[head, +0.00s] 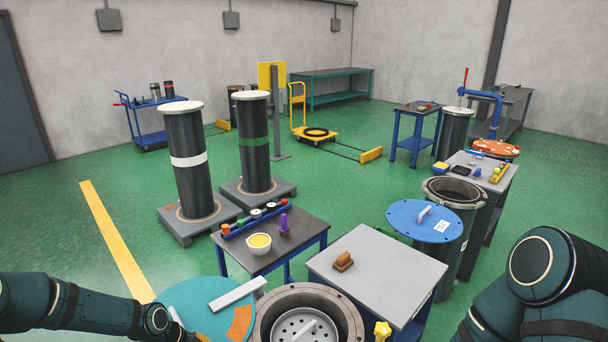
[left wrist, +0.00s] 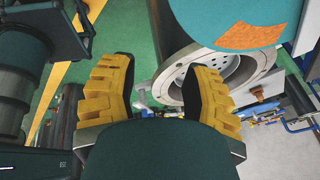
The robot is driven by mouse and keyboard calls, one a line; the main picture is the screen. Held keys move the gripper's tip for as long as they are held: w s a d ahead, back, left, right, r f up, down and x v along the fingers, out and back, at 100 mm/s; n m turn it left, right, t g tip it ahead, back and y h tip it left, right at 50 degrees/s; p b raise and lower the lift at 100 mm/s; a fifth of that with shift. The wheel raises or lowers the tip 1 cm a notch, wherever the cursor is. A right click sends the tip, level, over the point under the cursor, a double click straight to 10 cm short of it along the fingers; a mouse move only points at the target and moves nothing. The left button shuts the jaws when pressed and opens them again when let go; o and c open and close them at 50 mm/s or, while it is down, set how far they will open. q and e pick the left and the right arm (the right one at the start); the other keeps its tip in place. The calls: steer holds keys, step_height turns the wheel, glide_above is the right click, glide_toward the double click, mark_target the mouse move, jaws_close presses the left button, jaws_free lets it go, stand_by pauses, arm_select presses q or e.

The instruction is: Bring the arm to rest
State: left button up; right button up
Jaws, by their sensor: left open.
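My left arm (head: 75,305) enters the head view low at the left; its gripper is not clearly seen there. In the left wrist view my left gripper (left wrist: 162,88) has its two yellow ribbed fingers spread wide, with nothing between them. Beyond the fingers lie the teal round plate (left wrist: 225,18) with an orange patch (left wrist: 250,36) and the open flanged cylinder (left wrist: 172,82).
The teal plate (head: 185,297) and open flanged cylinder (head: 352,305) are close to my left arm. Two tall dark cylinders (head: 188,185) (head: 252,165) stand behind. Green floor is clear at left.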

arm_select(q)
steer(key=s+d+f+n+b, duration=0.3)
steer(key=s+d+f+n, duration=0.2)
steer(key=s+d+n, duration=0.2)
steer(key=s+d+f+n+b, duration=0.2)
steer(key=s+d+f+n, duration=0.3)
steer(key=d+n, duration=0.6)
steer(key=s+n, duration=0.2)
steer(key=n, duration=0.1)
steer(key=shift+s+f+b, duration=0.3)
steer(key=shift+s+b, duration=0.05)
steer(key=shift+b, duration=0.05)
arm_select(e)
step_height(320, 180, down, 7)
steer(key=s, duration=0.1)
steer(key=shift+a, duration=0.2)
